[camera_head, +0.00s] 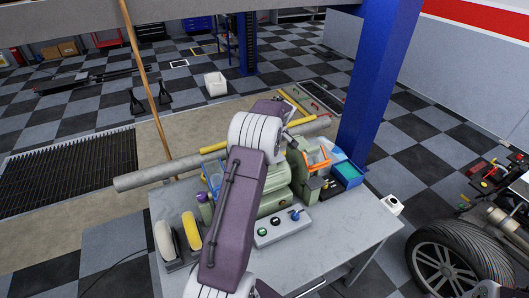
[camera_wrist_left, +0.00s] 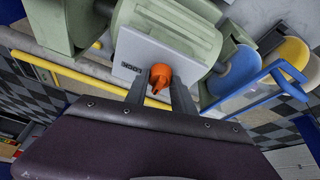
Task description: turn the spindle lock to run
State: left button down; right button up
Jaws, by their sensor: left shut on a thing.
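The spindle lock is an orange knob (camera_wrist_left: 161,77) on a pale plate (camera_wrist_left: 150,52) fixed to the green machine (camera_wrist_left: 190,42). A small dark label, seemingly reading LOCK, is on the plate beside the knob. My left gripper (camera_wrist_left: 160,92) is shut on the knob, with one grey finger on each side. The knob's pointed part faces toward the gripper in the left wrist view. In the head view my left arm covers much of the green machine (camera_head: 273,202), and the knob is hidden there. My right gripper is not in view.
The machine stands on a grey table (camera_head: 335,228). A control box (camera_head: 282,227) with buttons and a blue lever sits in front. A blue bin (camera_head: 348,175) and an orange holder (camera_head: 318,163) are at right. The table's right front is clear.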

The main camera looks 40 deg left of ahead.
pick_arm(q)
jog(key=c, duration=1.1)
grip_release()
jog(key=shift+d+r, duration=0.15)
jog(key=shift+r, duration=0.15)
jog(key=b+v, duration=0.2)
jog(key=v, duration=0.6)
jog(key=shift+r, duration=0.2)
jog(key=shift+d, duration=0.15)
